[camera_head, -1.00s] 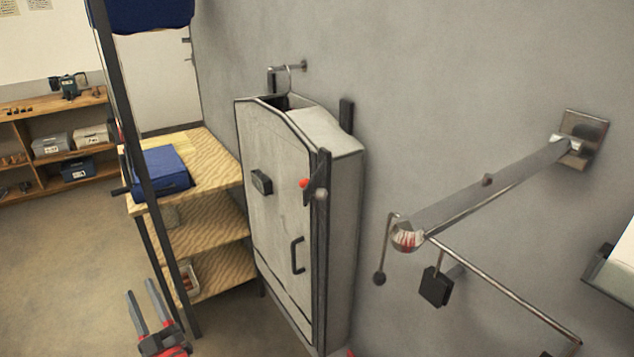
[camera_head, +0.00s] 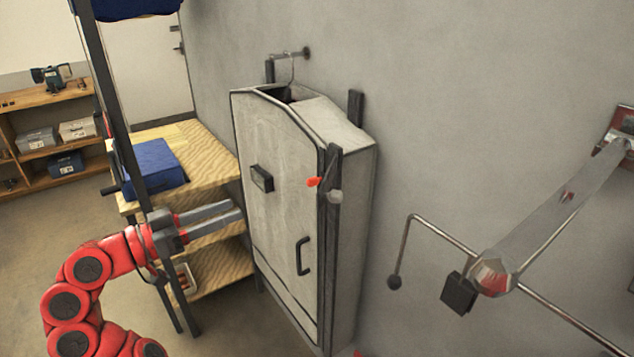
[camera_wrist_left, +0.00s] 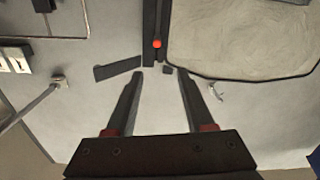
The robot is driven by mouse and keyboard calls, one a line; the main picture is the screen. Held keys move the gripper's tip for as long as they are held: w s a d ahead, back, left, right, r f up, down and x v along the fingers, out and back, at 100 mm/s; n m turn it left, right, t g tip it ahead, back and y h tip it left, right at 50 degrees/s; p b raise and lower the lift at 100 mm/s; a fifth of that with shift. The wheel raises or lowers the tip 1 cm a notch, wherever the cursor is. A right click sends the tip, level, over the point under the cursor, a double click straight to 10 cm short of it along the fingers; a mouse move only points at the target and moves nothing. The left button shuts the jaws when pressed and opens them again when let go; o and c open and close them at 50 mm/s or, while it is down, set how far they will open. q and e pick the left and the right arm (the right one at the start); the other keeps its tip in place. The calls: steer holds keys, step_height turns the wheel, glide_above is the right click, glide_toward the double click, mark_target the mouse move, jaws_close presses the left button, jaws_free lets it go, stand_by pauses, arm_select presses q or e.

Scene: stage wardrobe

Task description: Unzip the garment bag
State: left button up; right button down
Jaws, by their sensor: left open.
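The garment bag (camera_head: 283,200) is a pale grey, box-shaped bag with dark edging, hanging upright from a hook on the wall. A dark zip strip (camera_head: 329,240) runs down its right front edge. A small red tab (camera_head: 313,182) sits near the top of the strip, and it also shows as a red dot in the left wrist view (camera_wrist_left: 157,44). My left gripper (camera_head: 238,210) is open and empty, left of the bag's front and lower than the red tab. Its two fingers (camera_wrist_left: 157,80) point toward the red dot in the wrist view. My right gripper is not seen.
A wooden shelf unit (camera_head: 205,150) with a folded blue cloth (camera_head: 152,168) stands left of the bag, close to my left arm. A metal wall arm (camera_head: 560,215) with a rod juts out at the right. A dark handle (camera_head: 302,256) is on the bag's front.

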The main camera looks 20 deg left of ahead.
mark_target(308, 183)
arm_select(q)
steer(key=p+x, duration=0.2)
steer(key=x, duration=0.3)
steer(key=p+x, duration=0.2)
steer(key=x, duration=0.4)
steer(key=p+x, duration=0.2)
steer(key=x, duration=0.3)
steer(key=shift+s+d+f, duration=0.1)
steer(key=shift+d, duration=0.4)
steer(key=shift+w+d+f, duration=0.1)
steer(key=shift+w+d, duration=0.15)
steer(key=shift+w, duration=0.15)
jaws_close()
